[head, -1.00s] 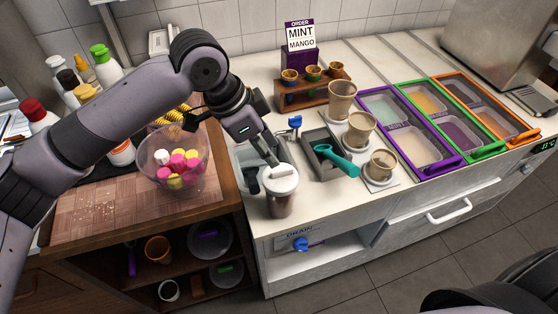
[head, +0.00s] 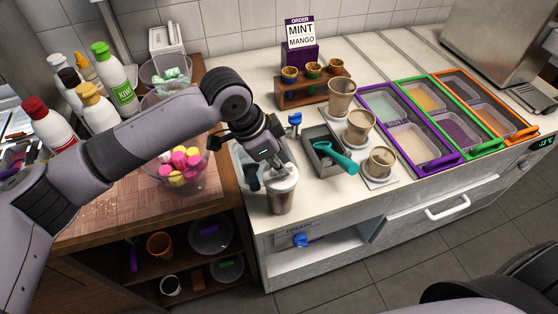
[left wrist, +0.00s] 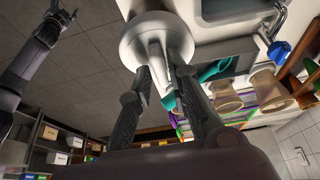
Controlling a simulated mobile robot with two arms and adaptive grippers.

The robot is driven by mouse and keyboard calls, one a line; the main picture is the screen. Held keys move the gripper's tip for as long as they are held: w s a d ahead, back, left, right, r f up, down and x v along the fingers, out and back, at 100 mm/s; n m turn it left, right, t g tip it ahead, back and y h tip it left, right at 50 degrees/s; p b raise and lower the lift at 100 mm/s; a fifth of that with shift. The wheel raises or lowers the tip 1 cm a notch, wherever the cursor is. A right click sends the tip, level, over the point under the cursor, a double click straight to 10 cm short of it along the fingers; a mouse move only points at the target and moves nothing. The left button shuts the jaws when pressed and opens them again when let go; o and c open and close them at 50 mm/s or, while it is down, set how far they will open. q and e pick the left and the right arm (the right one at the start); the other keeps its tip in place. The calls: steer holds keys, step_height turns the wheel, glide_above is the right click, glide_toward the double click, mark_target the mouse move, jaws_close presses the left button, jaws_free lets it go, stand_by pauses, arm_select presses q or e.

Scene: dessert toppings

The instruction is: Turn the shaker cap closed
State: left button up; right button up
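The shaker (head: 281,201) stands upright near the front left edge of the white counter, with a pale cap (head: 285,178) on top. My left gripper (head: 275,168) is above the cap, pointing down at it. In the left wrist view the round cap (left wrist: 128,45) shows with a raised white tab (left wrist: 157,60). My left gripper's two fingertips (left wrist: 164,72) are on either side of this tab, with a small gap on the right. Contact on the left side is unclear. My right gripper (left wrist: 60,16) is far off at the upper left of the left wrist view, small, its fingers apparently apart.
A grey tray (head: 318,153) with a teal scoop (head: 337,157) and several cups (head: 359,127) are right of the shaker. A clear bowl of pink, yellow and white pieces (head: 182,166) is at left. Bottles (head: 95,107) stand behind my left arm. A sink (head: 245,165) adjoins the shaker.

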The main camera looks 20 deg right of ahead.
arm_select(q)
jaws_close()
steer(key=shift+r+p, duration=0.15)
steer(key=shift+p, duration=0.4)
steer(key=shift+m, duration=0.4)
steer(key=shift+o, duration=1.9)
jaws_free()
